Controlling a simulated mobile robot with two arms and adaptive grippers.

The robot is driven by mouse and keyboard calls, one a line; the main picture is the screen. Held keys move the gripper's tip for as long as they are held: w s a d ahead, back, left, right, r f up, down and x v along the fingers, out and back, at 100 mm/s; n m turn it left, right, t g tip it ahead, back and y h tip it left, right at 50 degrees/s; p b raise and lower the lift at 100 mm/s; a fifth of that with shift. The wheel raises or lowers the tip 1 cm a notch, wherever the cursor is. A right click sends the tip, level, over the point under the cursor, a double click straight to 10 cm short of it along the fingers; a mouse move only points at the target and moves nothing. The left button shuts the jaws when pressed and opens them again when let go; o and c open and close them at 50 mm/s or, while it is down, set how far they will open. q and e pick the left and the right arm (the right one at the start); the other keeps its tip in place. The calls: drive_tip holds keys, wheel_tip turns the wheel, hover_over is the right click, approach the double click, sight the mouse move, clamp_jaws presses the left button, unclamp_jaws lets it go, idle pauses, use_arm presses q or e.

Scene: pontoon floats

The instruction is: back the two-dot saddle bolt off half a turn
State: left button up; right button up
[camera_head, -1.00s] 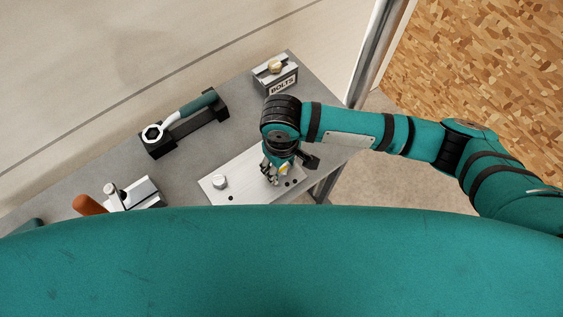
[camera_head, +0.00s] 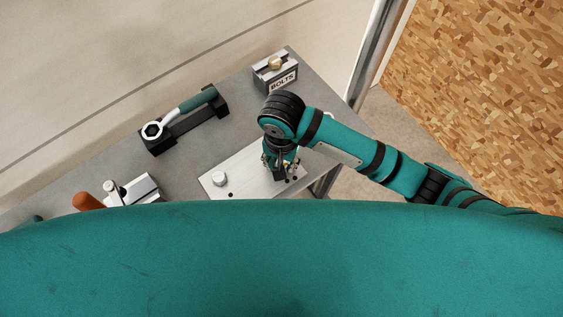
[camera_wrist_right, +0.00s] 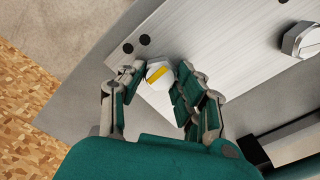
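The two-dot saddle bolt (camera_wrist_right: 158,74) is a silver hex head with a yellow stripe, beside two dark dots on the pale metal saddle plate (camera_wrist_right: 215,40). My right gripper (camera_wrist_right: 161,72) has its fingers on either side of this head, very close to it. I cannot tell whether they touch it. In the head view my right gripper (camera_head: 281,168) points down over the right part of the plate (camera_head: 240,169) and hides the bolt. My left gripper is not in view.
A second silver bolt (camera_head: 219,179) stands at the plate's left. A ring wrench (camera_head: 178,115) lies on a black rack behind. An orange-handled tool (camera_head: 88,202) and metal block (camera_head: 140,190) are at left.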

drive_tip(key=shift+c, duration=1.3)
drive_tip(key=n, duration=0.6)
drive_tip(key=shift+n, duration=0.3)
drive_tip(key=n, duration=0.5)
drive_tip(key=n, duration=0.4)
drive_tip(key=shift+r, duration=0.1)
drive_tip(key=n, duration=0.7)
drive_tip(key=shift+n, duration=0.7)
